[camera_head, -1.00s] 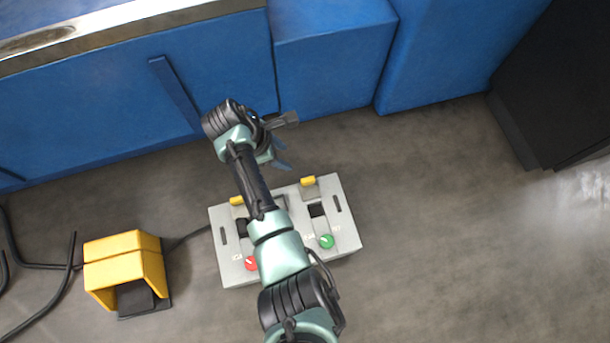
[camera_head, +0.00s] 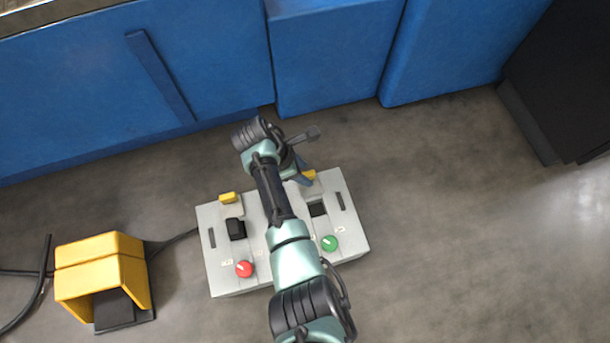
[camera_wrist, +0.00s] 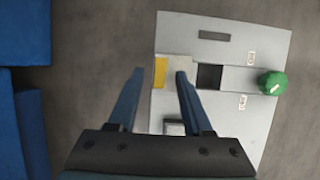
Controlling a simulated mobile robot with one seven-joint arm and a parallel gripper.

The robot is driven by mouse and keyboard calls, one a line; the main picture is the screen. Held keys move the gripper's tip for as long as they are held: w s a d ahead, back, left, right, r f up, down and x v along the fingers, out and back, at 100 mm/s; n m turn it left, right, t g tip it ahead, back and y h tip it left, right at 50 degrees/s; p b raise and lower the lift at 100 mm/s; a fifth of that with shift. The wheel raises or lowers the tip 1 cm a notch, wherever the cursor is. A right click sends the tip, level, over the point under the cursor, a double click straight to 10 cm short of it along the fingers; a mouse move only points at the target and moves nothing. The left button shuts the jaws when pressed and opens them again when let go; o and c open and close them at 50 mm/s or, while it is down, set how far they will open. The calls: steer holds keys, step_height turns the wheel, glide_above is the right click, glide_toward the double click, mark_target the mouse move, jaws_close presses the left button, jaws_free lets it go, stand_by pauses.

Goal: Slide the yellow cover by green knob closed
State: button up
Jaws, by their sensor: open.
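The grey control box (camera_head: 352,213) stands on the floor with two cover slots. The yellow cover (camera_head: 309,175) on the green knob's side is at the box's far edge, and a dark square opening (camera_head: 318,208) lies between it and the green knob (camera_head: 329,243). In the wrist view the yellow cover (camera_wrist: 160,72) shows between the fingers, the opening (camera_wrist: 209,76) just right of them, and the green knob (camera_wrist: 272,83) further right. My gripper (camera_wrist: 158,72) is open, with its fingers either side of the cover in view. Whether they touch it cannot be told.
A yellow foot pedal (camera_head: 102,275) stands at left. Blue cabinets (camera_head: 330,60) line the back. Floor at right is clear.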

steer(key=shift+b+x, duration=0.3)
steer(key=shift+x, duration=0.45)
jaws_close()
stand_by(1.0)
